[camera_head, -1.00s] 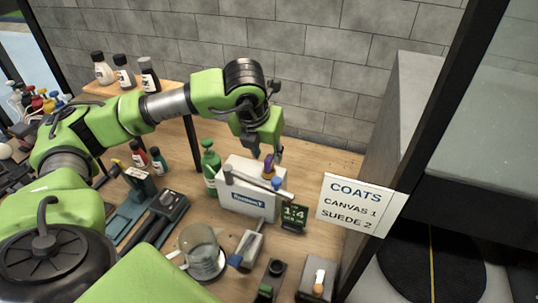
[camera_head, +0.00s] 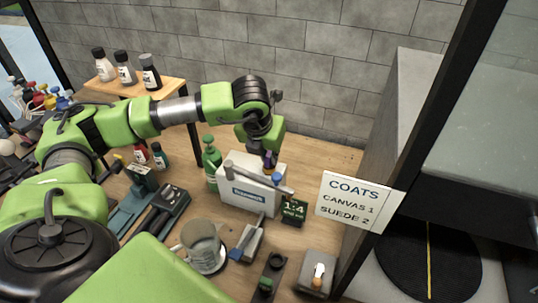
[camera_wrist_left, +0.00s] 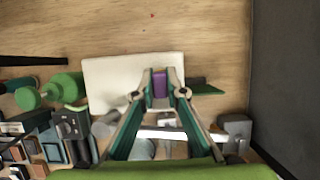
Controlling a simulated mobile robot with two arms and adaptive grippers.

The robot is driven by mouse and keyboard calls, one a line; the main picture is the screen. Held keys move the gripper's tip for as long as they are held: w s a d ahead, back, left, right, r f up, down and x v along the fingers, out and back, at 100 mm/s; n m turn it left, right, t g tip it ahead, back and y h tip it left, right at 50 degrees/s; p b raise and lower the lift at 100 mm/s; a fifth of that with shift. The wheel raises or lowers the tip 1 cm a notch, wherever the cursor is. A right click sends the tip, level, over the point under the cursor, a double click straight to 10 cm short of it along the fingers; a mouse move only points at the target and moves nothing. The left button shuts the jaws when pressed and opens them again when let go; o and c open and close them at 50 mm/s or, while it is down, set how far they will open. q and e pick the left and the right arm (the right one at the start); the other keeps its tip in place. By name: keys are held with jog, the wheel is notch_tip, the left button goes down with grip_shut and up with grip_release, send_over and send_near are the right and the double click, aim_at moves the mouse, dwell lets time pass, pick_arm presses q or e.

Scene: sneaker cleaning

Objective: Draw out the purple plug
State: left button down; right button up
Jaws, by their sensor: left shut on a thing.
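The purple plug (camera_wrist_left: 160,86) stands at the top of a white box-shaped unit (camera_head: 240,195). In the left wrist view it sits between the two fingertips of my left gripper (camera_wrist_left: 160,84), which is shut on it. In the head view the gripper (camera_head: 268,158) comes down from above onto the plug, and the fingers mostly hide it. The white unit (camera_wrist_left: 100,85) also shows behind the fingers in the wrist view. I cannot tell how deep the plug sits. My right gripper is not in view.
A blue knob (camera_head: 277,178) and a grey bar lie close to the plug. A green bottle (camera_head: 212,163) stands left of the unit. A glass mug (camera_head: 202,246) is in front.

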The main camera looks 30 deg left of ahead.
aim_at(269, 153)
pick_arm(q)
jog(key=shift+r, duration=0.15)
jog(key=shift+r+p, duration=0.85)
jog(key=shift+r, duration=1.3)
jog(key=shift+r+p, duration=1.1)
jog(key=shift+r, duration=1.9)
